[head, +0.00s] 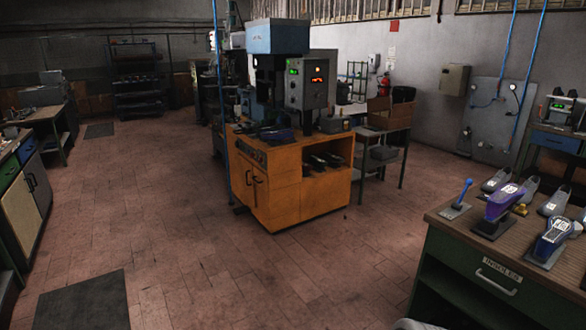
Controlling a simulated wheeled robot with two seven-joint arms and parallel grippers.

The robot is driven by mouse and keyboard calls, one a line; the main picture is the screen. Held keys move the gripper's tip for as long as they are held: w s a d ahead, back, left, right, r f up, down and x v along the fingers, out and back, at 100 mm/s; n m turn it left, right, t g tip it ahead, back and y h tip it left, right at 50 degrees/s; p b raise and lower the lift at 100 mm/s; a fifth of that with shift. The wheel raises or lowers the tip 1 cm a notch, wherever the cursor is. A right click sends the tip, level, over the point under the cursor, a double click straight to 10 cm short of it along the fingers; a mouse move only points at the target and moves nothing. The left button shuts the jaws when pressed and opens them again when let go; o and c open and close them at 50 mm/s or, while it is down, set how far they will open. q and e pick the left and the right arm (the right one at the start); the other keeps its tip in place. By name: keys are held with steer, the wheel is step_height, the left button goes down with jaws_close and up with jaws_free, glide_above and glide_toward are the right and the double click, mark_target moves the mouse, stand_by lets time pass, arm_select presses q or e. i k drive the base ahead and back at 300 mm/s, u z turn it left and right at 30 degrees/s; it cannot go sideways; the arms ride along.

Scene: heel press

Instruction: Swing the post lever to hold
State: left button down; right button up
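A small upright lever with a blue handle (464,191) stands on a grey base plate (454,211) at the left end of the right-hand bench (436,213). It leans slightly to the right. It is the only clear lever in the head view, but I cannot tell for sure that it is the post lever. Any markings on it are too small to read. Neither of my grippers shows, and nothing is seen touching the lever.
Purple (502,203) and dark blue (552,238) shoe forms stand on the bench right of the lever, with grey ones behind. A drawer marked INSOLES (496,277) is below. An orange cabinet (280,196) carries a press machine (278,38). The tiled floor (165,215) is mostly clear.

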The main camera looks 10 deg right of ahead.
mark_target(469, 181)
steer(key=z, duration=0.05)
steer(key=i, duration=2.15)
steer(key=z, duration=0.8)
steer(key=i, duration=1.4)
steer(key=z, duration=2)
steer(key=i, duration=0.75)
steer(key=z, duration=0.55)
